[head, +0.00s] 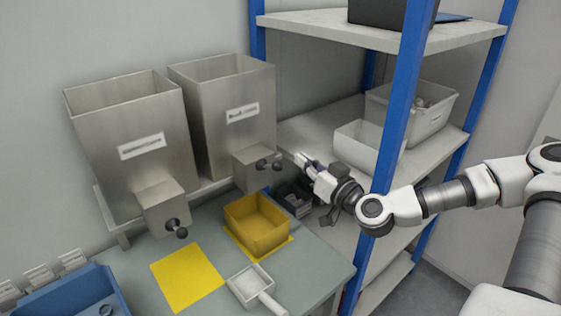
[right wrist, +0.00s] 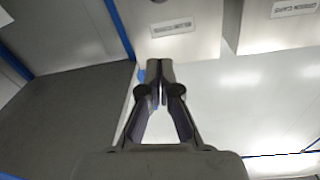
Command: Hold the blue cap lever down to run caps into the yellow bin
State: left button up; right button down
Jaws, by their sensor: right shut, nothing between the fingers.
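Two steel hoppers stand at the back of the table, the left hopper (head: 125,120) and the right hopper (head: 232,115). The right hopper's spout carries a dark lever with a round knob (head: 277,166); I see no blue on it. The yellow bin (head: 262,236) stands under that spout and looks empty inside. My right gripper (head: 302,159) is just right of the lever knob, apart from it as far as I can tell. Its fingertips (right wrist: 160,66) are closed together with nothing between them. My left gripper is not in view.
A shelf rack with a blue post (head: 398,110) and white bins (head: 366,143) stands close by my right arm. A white scoop (head: 250,284), a yellow square (head: 187,277) and a blue tray (head: 75,292) are on the table. A dark container (head: 296,200) sits below my gripper.

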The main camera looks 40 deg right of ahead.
jog(key=b, duration=0.1)
send_over(281, 166)
jog(key=shift+w+d+r, duration=0.3)
jog(key=shift+w+d, duration=0.05)
jog(key=shift+d, duration=0.05)
jog(key=f, duration=0.3)
jog(key=shift+s+a+f+p, duration=0.2)
jog(key=shift+a+f+p, duration=0.05)
jog(key=shift+a+p, duration=0.05)
jog(key=shift+s+f, duration=0.2)
jog(key=shift+f, duration=0.05)
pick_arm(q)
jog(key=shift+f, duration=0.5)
